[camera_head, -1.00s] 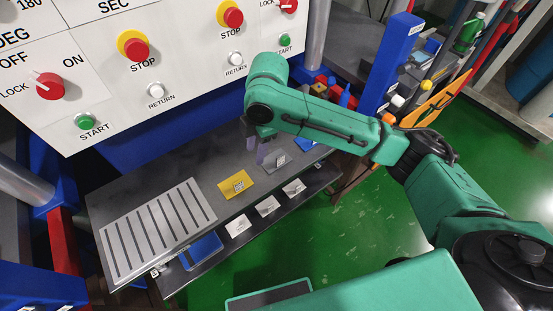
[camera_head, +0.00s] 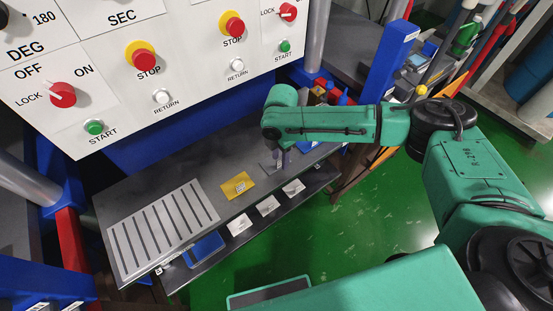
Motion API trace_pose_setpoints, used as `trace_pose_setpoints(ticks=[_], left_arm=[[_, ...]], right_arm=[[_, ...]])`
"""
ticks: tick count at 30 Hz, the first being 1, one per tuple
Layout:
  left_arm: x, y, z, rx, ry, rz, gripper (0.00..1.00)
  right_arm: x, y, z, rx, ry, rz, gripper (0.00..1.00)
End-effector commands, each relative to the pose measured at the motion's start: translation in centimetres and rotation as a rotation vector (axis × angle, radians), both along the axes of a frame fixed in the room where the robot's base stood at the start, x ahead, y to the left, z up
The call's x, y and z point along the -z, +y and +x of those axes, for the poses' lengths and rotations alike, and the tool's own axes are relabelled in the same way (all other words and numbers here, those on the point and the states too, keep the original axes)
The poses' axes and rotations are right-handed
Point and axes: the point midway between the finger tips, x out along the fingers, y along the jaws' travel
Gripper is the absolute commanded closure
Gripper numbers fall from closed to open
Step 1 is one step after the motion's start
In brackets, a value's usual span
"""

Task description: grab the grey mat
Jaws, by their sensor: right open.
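The grey mat (camera_head: 267,169) lies on the grey shelf, to the right of the yellow mat (camera_head: 238,186). It is partly hidden by my right gripper. My right gripper (camera_head: 281,165) points down over the grey mat with its jaws open. From this view I cannot tell whether the fingertips touch the mat. My left gripper is out of view.
The control panel (camera_head: 110,95) with red and green buttons overhangs the shelf behind. A slotted grey plate (camera_head: 160,228) covers the shelf's left part. A blue mat (camera_head: 309,147) lies to the right, partly behind my arm. White labels (camera_head: 268,205) line a lower ledge.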

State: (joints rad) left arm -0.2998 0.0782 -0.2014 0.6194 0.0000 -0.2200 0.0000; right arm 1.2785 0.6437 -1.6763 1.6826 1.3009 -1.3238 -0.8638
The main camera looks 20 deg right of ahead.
Motion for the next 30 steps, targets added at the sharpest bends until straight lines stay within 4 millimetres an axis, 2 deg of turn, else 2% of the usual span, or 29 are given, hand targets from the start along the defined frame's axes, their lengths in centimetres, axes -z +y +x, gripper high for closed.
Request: trace_pose_setpoints(ticks=[3,7,8,9,11,12,23,26,30], left_arm=[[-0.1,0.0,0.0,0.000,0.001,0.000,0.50],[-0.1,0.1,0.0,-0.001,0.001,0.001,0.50],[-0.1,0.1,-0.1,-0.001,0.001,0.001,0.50],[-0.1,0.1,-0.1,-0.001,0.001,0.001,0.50],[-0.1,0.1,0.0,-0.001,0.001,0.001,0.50],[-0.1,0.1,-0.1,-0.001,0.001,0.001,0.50],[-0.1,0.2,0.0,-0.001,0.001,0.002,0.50],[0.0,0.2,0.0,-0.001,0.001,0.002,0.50],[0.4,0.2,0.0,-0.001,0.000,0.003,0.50]], right_arm=[[0.9,0.0,0.0,0.000,-0.001,-0.001,0.55],[0.9,0.0,0.0,0.000,-0.001,-0.001,0.55],[0.9,0.0,0.0,0.000,-0.001,-0.001,0.59],[0.9,0.0,0.0,0.000,-0.001,-0.001,0.74],[0.9,0.0,0.0,0.000,-0.001,-0.001,0.97],[0.9,0.0,0.0,0.000,-0.001,-0.001,1.00],[0.7,0.0,0.0,0.000,-0.002,0.001,1.00],[0.0,0.1,0.0,0.000,-0.001,0.002,1.00],[-2.5,0.0,0.1,-0.001,-0.006,0.002,1.00]])
